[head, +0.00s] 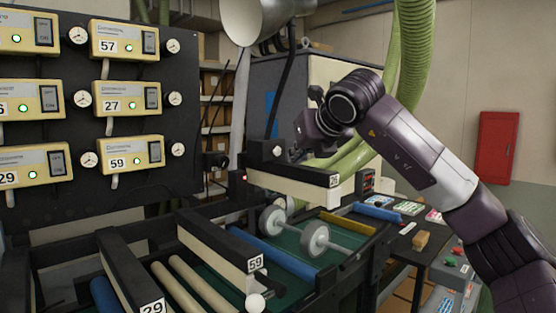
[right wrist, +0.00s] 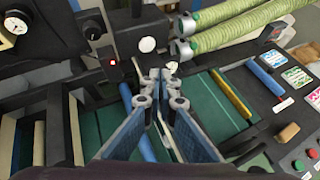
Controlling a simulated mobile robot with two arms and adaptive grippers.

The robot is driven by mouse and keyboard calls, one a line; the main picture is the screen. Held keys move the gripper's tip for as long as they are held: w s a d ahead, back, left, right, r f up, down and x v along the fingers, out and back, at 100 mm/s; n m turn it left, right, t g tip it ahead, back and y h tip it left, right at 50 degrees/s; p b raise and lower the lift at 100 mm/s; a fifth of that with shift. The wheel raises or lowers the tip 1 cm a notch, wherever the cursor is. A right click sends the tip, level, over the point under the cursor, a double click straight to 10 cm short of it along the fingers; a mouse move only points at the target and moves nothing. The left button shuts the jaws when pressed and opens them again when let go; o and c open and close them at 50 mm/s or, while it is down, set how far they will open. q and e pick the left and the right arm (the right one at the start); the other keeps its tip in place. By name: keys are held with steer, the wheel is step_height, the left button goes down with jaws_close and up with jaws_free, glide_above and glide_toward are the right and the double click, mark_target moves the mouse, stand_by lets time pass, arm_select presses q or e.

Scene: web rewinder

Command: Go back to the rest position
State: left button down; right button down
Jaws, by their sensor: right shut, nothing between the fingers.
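My right gripper (head: 306,128) is raised over the web rewinder, at the end of my dark purple and grey arm coming in from the right. In the head view its fingers are small and hard to make out. In the right wrist view the gripper (right wrist: 161,88) points down at the machine, with its blue-faced fingers shut and empty. The rewinder (head: 228,243) has black and cream arms, rollers and a green bed. My left gripper is not in view.
A black panel with several yellow control boxes (head: 124,42) stands at left. Green hoses (head: 409,62) hang behind my right arm. A side table (head: 425,255) at right holds cards and a tan block (head: 420,242). A red cabinet (head: 497,146) is on the back wall.

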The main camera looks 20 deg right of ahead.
steer(key=shift+s+d, duration=0.15)
steer(key=shift+s, duration=0.4)
steer(key=shift+r, duration=0.1)
